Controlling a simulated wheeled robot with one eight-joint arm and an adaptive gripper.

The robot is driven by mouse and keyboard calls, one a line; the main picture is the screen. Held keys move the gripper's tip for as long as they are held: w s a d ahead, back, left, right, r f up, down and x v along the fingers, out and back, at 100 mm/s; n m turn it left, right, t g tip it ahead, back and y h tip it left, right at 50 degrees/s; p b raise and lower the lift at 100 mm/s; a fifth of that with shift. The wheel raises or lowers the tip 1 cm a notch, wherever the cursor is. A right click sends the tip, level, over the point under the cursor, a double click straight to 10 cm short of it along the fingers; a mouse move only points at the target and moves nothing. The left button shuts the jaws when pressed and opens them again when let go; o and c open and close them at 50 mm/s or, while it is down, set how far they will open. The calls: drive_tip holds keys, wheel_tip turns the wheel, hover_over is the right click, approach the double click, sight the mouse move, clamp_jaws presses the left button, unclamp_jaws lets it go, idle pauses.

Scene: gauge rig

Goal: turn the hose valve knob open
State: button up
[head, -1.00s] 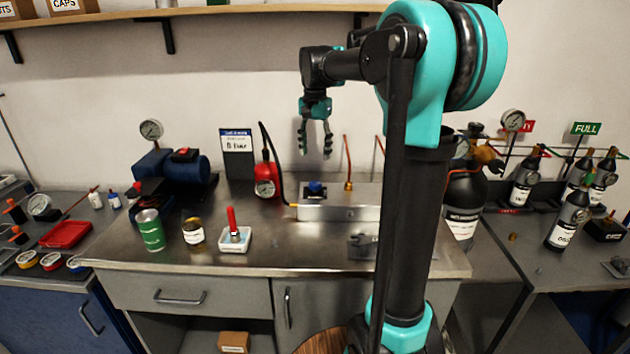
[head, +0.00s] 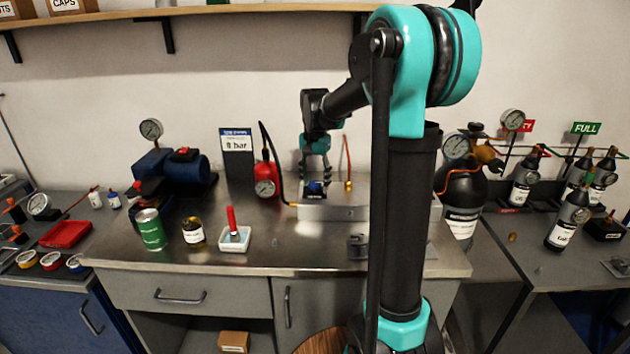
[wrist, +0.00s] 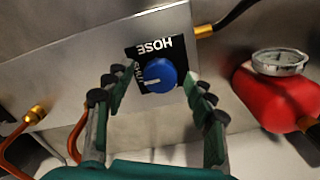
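The hose valve knob (wrist: 161,75) is a round blue knob with a white pointer line. It sits on a black plate marked HOSE (wrist: 152,52) on the grey metal manifold box (wrist: 100,65). The pointer lies toward the word that seems to read SHUT, partly hidden. In the head view the knob (head: 316,187) is on top of the box, right under my gripper (head: 316,172). In the wrist view my gripper (wrist: 157,105) is open, one finger on each side of the knob, with gaps and nothing between the fingers.
A red hand pump with a gauge (head: 266,180) stands left of the box, its black hose (head: 277,165) running to a brass fitting. Copper pipes (head: 348,165) rise at the right. A white dish with a red-handled tool (head: 235,238) sits in front; the bench (head: 290,250) there is mostly clear.

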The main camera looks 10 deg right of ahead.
drive_tip(key=c, duration=1.1)
drive_tip(key=shift+c, duration=0.2)
drive_tip(key=shift+n, duration=0.3)
drive_tip(key=n, duration=0.3)
drive_tip(key=shift+n, duration=0.3)
drive_tip(key=n, duration=0.4)
drive_tip(key=shift+n, duration=0.3)
drive_tip(key=n, duration=0.4)
drive_tip(key=shift+n, duration=2.5)
